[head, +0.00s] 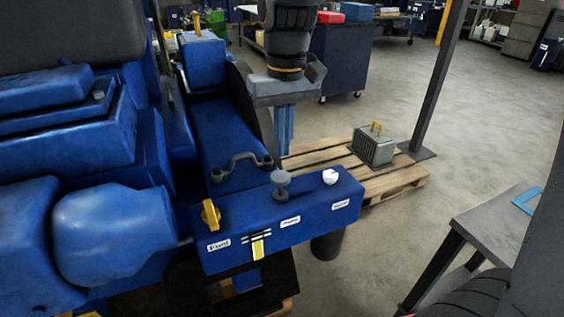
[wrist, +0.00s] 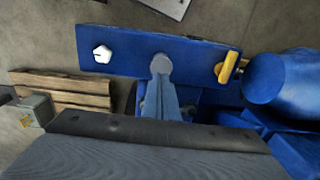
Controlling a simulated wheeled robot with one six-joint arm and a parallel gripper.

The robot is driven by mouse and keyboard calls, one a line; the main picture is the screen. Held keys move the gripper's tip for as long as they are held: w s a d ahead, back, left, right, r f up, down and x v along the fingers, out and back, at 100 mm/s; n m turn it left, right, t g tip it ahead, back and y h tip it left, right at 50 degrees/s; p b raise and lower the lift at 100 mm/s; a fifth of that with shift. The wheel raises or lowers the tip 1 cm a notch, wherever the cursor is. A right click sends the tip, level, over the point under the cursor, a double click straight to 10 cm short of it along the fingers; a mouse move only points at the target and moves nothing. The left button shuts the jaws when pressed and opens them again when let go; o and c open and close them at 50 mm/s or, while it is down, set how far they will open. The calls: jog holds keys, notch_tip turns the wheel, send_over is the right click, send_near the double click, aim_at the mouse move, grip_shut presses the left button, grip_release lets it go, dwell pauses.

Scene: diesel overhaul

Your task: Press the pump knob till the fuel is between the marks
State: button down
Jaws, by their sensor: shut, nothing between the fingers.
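The blue fuel box (head: 305,235) carries the grey round pump knob (head: 281,180) on its top, between a yellow handle (head: 210,215) and a white knob (head: 330,176). On its front, a narrow sight glass (head: 258,248) shows yellow fuel. Two white marks (head: 256,236) lie near the top of the yellow; the exact level against them is too small to tell. My gripper (head: 284,150) is shut and empty, pointing down behind the pump knob in the head view. In the wrist view, the pump knob (wrist: 161,64) shows just beyond the fingertips; contact cannot be told.
A blue engine (head: 115,235) fills the left. A bent dark handle (head: 240,165) stands behind the box. A wooden pallet (head: 400,182) with a grey crate-like unit (head: 373,147) lies behind right, near a dark post (head: 440,75). A grey table (head: 490,220) stands at right.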

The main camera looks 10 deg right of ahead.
jog(key=shift+r+b, duration=0.45)
jog(key=shift+r, duration=2.05)
